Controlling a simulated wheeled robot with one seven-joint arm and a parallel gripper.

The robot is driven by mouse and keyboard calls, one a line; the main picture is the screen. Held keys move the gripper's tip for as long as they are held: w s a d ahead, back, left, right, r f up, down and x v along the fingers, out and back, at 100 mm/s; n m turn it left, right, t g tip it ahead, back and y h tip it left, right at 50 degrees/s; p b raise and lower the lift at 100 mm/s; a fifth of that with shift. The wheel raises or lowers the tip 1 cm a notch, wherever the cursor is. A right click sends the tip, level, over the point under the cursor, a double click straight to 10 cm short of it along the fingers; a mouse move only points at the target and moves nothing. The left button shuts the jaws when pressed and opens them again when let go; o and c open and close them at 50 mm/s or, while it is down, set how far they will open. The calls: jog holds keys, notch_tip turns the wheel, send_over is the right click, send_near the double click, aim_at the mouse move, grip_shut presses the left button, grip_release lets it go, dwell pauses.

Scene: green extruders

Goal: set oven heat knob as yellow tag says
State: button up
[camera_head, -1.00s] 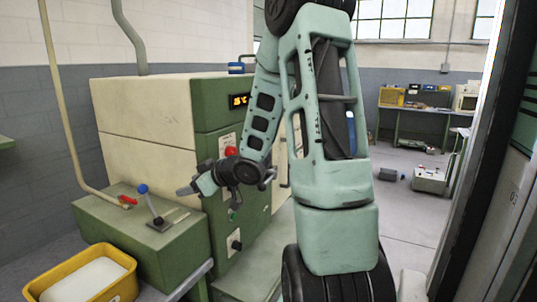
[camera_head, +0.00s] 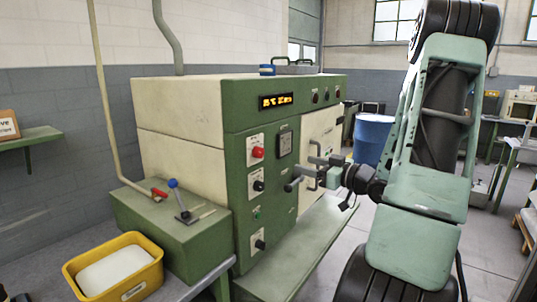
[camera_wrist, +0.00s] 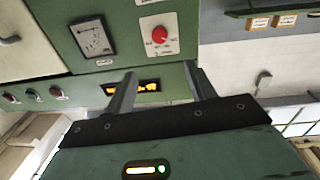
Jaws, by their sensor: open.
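The oven (camera_head: 180,110) is a cream and green cabinet with a control panel. Its lit display (camera_head: 275,101) is too small to read surely. Below are a red knob (camera_head: 257,152), a black knob (camera_head: 259,186) and a lower black knob (camera_head: 259,245); I cannot tell which sets heat. My gripper (camera_head: 303,172) is open and empty, right of the knobs, in front of the panel. In the wrist view, the red knob (camera_wrist: 160,35) appears beyond the open fingers (camera_wrist: 165,72), apart from them. I make out no yellow tag.
A square gauge (camera_head: 285,143) is beside the red knob. A green box with a blue-topped lever (camera_head: 175,186) stands left of the panel. A yellow bin (camera_head: 150,282) sits at front left. A blue drum (camera_head: 372,138) stands behind my arm.

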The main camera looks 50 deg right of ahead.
aim_at(261, 152)
jog(key=w+p, duration=0.2)
jog(key=w, duration=0.6)
jog(key=w+p, duration=0.2)
jog(key=w, duration=0.7)
jog(key=shift+a+p, duration=0.2)
jog(key=shift+p, duration=0.1)
jog(key=shift+s, duration=0.1)
jog(key=c, duration=1)
